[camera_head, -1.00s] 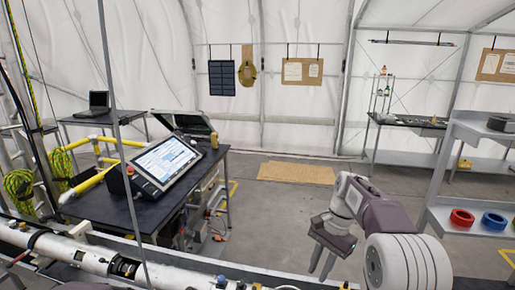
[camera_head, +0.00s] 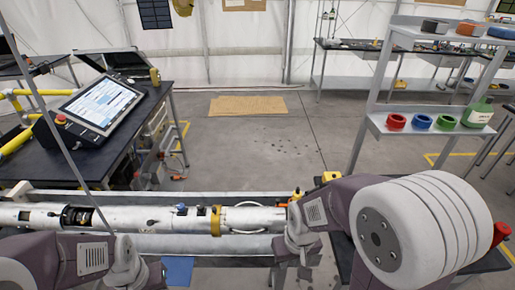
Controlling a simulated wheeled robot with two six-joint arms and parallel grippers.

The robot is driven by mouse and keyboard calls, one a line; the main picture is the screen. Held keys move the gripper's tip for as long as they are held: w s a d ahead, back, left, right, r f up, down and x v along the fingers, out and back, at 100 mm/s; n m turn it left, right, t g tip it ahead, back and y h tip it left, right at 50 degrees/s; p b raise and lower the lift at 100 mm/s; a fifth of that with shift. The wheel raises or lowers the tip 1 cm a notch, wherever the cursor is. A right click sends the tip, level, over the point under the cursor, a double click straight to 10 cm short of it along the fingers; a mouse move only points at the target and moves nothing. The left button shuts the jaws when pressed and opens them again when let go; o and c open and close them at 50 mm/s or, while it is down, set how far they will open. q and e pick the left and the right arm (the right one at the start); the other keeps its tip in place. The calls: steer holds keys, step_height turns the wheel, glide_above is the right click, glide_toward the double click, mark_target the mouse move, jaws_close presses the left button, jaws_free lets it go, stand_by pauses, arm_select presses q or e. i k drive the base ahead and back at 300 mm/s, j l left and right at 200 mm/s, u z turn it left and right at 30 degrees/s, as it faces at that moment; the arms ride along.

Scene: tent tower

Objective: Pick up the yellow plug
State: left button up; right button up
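A small yellow object (camera_head: 330,177) lies just beyond the right end of the white pipe, partly hidden by my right arm. I cannot tell whether it is the yellow plug. A yellow cup-like piece (camera_head: 155,76) stands at the back edge of the dark table with the tilted screen. My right gripper (camera_head: 293,273) points down in front of the pipe, near the bottom edge. It is small and dark, and its opening is unclear. My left arm comes in at bottom left; its gripper (camera_head: 154,275) is mostly cut off or hidden by the wrist.
The white pipe (camera_head: 160,218) lies in a long trough across the front. The dark table (camera_head: 110,150) with the screen (camera_head: 102,103) is at left. A grey shelf (camera_head: 378,122) with red, blue and green rings stands at right.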

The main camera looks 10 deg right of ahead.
mark_target(297, 195)
steer(key=i+l+z, duration=0.1)
steer(key=z, duration=0.85)
